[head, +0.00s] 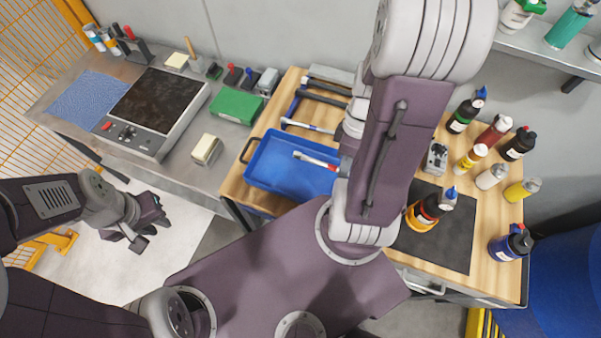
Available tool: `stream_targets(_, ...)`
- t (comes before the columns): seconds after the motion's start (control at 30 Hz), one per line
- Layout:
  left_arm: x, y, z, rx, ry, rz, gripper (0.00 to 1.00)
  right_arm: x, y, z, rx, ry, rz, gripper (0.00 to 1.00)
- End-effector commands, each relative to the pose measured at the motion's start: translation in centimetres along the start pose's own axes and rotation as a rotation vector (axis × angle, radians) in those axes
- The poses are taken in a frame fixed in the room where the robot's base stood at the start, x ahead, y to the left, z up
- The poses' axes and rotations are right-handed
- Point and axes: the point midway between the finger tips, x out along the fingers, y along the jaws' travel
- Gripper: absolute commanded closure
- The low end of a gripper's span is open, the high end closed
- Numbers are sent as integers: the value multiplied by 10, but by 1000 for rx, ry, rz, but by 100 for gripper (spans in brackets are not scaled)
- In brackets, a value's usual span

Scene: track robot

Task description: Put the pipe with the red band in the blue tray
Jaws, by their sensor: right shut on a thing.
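The pipe with the red band (311,159) is pale with a dark red band and shows over the blue tray (262,183) on the wooden bench. Its right end runs behind my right arm. My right gripper (343,166) is mostly hidden by that arm; it is shut on the pipe at the tray's right side. I cannot tell whether the pipe touches the tray floor. My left gripper (150,228) is open and empty over the pale floor at the left, away from the benches.
Other pipes (307,126) lie behind the tray. Several bottles (492,177) and a dark mat (455,235) are on the bench's right side. A hotplate-like device (158,107), a green box (237,106) and a blue mat (88,97) occupy the grey bench at left.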

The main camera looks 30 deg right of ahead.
Motion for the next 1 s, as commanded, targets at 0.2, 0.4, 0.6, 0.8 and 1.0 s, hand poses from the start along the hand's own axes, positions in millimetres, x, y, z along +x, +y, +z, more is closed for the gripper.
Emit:
stream_targets(0.2,5,0,0,0,0,0,78,-3,1,-4,-24,5,38,100)
stream_targets(0.4,7,0,1,0,0,0,78,10,9,-27,-34,1,32,100)
stream_targets(0.6,6,0,0,0,0,0,78,38,30,-81,-31,1,33,100)
stream_targets(0.8,4,0,0,0,0,0,78,54,44,-112,-27,3,35,100)
stream_targets(1.0,4,0,0,0,0,0,78,58,46,-118,-24,4,36,100)
